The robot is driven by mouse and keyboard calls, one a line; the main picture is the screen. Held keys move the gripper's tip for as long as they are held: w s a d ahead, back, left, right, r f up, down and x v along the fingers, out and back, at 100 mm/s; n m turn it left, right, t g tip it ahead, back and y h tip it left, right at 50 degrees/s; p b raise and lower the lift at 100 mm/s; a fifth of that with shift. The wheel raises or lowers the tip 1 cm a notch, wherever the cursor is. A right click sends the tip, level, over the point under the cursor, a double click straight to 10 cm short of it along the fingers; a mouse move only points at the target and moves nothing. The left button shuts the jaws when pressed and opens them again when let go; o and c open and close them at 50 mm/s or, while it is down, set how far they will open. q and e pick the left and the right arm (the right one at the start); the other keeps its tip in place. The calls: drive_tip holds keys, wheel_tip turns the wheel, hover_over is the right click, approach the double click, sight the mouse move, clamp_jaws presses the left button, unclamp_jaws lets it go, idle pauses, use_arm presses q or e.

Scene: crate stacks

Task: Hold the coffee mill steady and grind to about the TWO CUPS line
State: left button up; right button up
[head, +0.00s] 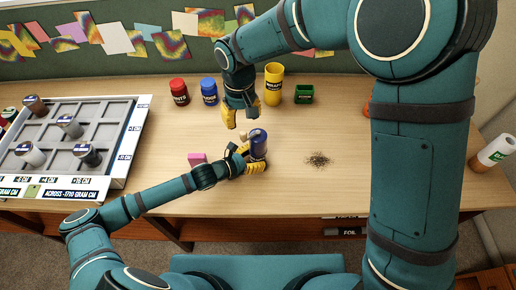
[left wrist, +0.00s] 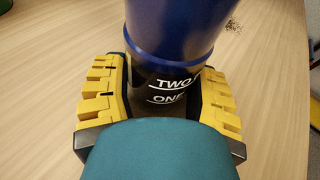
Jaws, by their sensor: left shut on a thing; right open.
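The coffee mill (head: 259,143) stands on the table, with a dark blue upper body and a dark lower jar. My left gripper (head: 250,159) is shut around the lower jar. In the left wrist view the mill's blue body (left wrist: 175,30) rises between the yellow fingers, and the jar (left wrist: 170,88) shows white TWO and ONE lines. The jar looks dark around the lines; I cannot tell the level of grounds. My right gripper (head: 241,115) is open and empty, pointing down just above and left of the mill's top. A small pale knob (head: 243,134) shows beside the mill's top.
Loose dark grounds (head: 318,160) lie on the table right of the mill. A pink block (head: 197,159) lies left. A partitioned tray (head: 137,135) is at left.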

use_arm(q)
drive_tip(key=o, duration=0.9)
